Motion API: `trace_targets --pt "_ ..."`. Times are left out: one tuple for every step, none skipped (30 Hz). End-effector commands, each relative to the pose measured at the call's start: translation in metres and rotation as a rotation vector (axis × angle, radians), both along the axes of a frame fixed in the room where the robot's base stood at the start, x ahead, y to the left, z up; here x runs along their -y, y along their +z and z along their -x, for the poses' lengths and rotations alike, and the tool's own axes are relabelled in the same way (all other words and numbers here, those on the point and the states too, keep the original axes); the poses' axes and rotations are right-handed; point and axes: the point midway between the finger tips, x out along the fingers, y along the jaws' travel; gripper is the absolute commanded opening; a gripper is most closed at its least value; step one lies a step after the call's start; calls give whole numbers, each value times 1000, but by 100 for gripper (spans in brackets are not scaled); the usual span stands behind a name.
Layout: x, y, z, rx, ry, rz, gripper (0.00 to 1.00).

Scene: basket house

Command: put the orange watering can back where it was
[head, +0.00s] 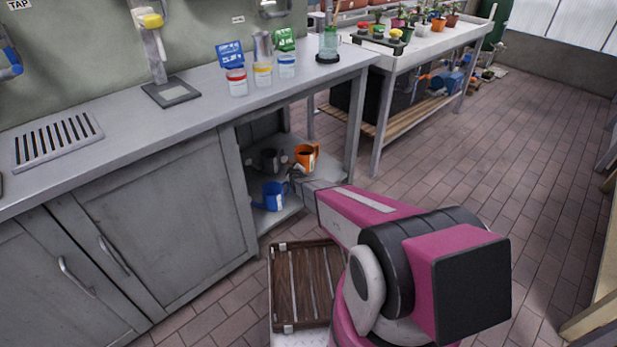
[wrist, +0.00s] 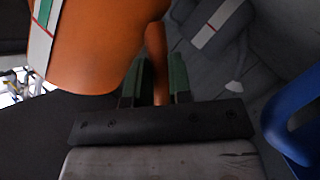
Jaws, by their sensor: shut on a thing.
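The orange watering can (head: 307,152) is in the open bay under the grey bench, over the shelf, at the back right. In the wrist view its orange body (wrist: 95,45) fills the upper left. My gripper (wrist: 160,80) is shut on its handle, which runs between the two green finger pads. In the head view my gripper (head: 298,172) reaches into the bay and is small and partly hidden by my arm. I cannot tell whether the can's base touches the shelf.
A dark grey can (head: 267,160) stands left of the orange one. A blue can (head: 272,196) stands nearer the front and also shows close at the right of the wrist view (wrist: 285,118). The bench leg (head: 354,130) bounds the bay on the right. A slatted wooden tray (head: 303,280) is below.

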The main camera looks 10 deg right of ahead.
Motion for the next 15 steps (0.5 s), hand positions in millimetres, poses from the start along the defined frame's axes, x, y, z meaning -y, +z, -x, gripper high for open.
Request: trace_targets --pt "11 -6 -1 2 -1 3 0" --pt "16 -9 -1 3 -2 2 0" --pt "24 -13 -2 3 -2 2 0" --pt "30 -17 -2 2 -1 2 0" --pt "35 -20 -2 2 -1 2 0" --pt "42 -25 -2 2 -1 2 0" --pt "47 -28 -2 2 -2 1 0" --pt "51 -30 -2 3 -1 2 0" --pt "57 -33 -2 3 -1 1 0" --pt "60 -35 -2 4 0 2 0" --pt "63 -37 -2 4 -1 1 0" --pt "67 -39 -2 5 0 1 0" --pt "69 -40 -2 5 0 2 0" --pt "71 -41 -2 5 0 2 0" --pt "72 -42 -2 4 1 1 0"
